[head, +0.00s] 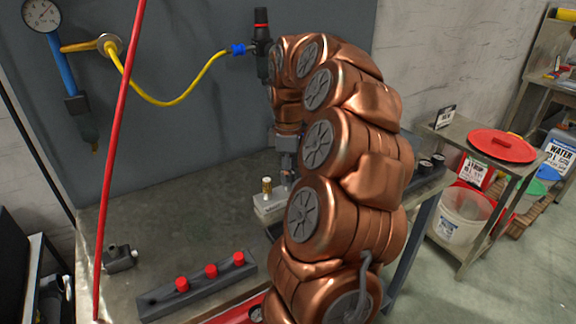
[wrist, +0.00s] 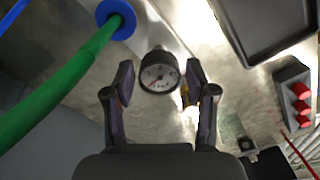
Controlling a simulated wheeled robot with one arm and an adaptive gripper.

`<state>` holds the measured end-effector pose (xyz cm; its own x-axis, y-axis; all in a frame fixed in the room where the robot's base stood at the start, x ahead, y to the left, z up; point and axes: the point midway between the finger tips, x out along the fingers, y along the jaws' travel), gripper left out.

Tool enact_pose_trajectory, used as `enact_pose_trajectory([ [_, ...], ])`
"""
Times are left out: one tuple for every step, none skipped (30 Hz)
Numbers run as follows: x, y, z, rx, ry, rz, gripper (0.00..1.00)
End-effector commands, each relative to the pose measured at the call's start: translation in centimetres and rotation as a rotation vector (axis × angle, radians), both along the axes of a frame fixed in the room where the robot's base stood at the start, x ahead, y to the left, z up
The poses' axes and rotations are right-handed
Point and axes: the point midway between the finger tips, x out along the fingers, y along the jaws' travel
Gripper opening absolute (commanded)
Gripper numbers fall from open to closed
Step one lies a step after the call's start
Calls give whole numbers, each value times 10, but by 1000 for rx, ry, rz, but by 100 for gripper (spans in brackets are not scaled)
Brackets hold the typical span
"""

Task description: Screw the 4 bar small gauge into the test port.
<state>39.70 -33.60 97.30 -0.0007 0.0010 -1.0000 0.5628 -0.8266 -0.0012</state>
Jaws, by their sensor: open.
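A small round gauge (wrist: 160,73) with a black rim and pale dial faces the camera in the wrist view. Its range marking is too small to read. My gripper (wrist: 160,86) is open, one finger on each side of the gauge, with visible gaps to it. In the head view my gripper (head: 287,165) is low over the bench, mostly hidden by my copper arm. A brass fitting (head: 266,184) stands upright on a pale block (head: 269,205) just left of the gripper. I cannot tell whether this is the test port.
A dark bar with red caps (head: 197,287) lies at the bench front, near a grey metal fitting (head: 120,258). A yellow hose (head: 178,101) hangs at the back panel. A wrist-view green hose (wrist: 60,83) and black tray (wrist: 275,30) flank the gauge. Bare bench (head: 165,215) lies left.

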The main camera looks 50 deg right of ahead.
Motion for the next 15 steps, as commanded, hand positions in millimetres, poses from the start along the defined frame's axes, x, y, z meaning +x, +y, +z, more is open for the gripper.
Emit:
enact_pose_trajectory([
  [0, 1, 6, 2, 0, 54, 56],
  [1, 1, 6, 1, 0, 90, 56],
  [1, 1, 6, 2, 1, 137, 56],
  [1, 2, 6, 2, 0, 172, 56],
  [0, 1, 6, 3, 1, 206, 56],
  [0, 1, 6, 3, 1, 253, 56],
  [0, 1, 6, 3, 1, 287, 56],
  [0, 1, 6, 2, 1, 322, 56],
  [0, 1, 6, 1, 0, 368, 56],
  [0, 1, 6, 2, -1, 402, 56],
  [1, 1, 6, 1, -2, 437, 56],
  [1, 0, 6, 1, -3, 483, 56],
  [1, 1, 6, 1, -3, 518, 56],
  [1, 1, 6, 2, -2, 553, 56],
  [1, 1, 6, 1, 0, 600, 56],
])
